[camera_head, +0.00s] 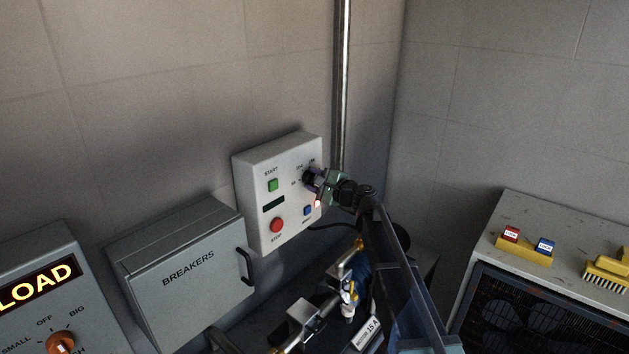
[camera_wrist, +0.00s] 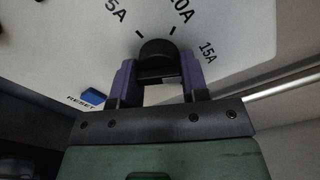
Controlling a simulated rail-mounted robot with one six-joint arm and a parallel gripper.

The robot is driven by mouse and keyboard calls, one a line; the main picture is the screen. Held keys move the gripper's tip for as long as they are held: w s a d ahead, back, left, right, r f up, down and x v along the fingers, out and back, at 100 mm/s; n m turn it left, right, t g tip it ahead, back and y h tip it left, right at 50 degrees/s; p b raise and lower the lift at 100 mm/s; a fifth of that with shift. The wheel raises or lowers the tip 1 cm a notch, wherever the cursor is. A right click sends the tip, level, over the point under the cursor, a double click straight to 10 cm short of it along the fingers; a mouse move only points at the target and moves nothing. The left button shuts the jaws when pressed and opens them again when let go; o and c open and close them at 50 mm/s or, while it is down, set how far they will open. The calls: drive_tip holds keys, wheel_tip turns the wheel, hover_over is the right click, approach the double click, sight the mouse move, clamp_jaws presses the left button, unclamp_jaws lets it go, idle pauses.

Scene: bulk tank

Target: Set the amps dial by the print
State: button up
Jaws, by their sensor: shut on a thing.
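The amps dial (camera_wrist: 157,50) is a black knob on the light control box (camera_head: 285,160). Around it I read a partly cut-off "5A" at left, "0A" at top and "15A" at right in the wrist view. Its pointer is hidden, so I cannot tell its setting. My gripper (camera_wrist: 157,72) is shut on the dial, a purple finger on each side. In the head view my gripper (camera_head: 314,180) covers much of the dial. A white plate (camera_head: 367,334) below appears to read "MOTOR 15 A".
The box has a green START button (camera_head: 272,185), red STOP button (camera_head: 277,225), dark display (camera_head: 274,203) and blue RESET button (camera_head: 307,210). A red light (camera_head: 317,203) glows near it. A BREAKERS cabinet (camera_head: 190,275) stands left; a vertical pipe (camera_head: 342,80) runs behind.

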drive_tip(key=shift+m, duration=0.4)
drive_tip(key=o, duration=0.9)
drive_tip(key=v, duration=1)
drive_tip(key=shift+s+d, duration=0.3)
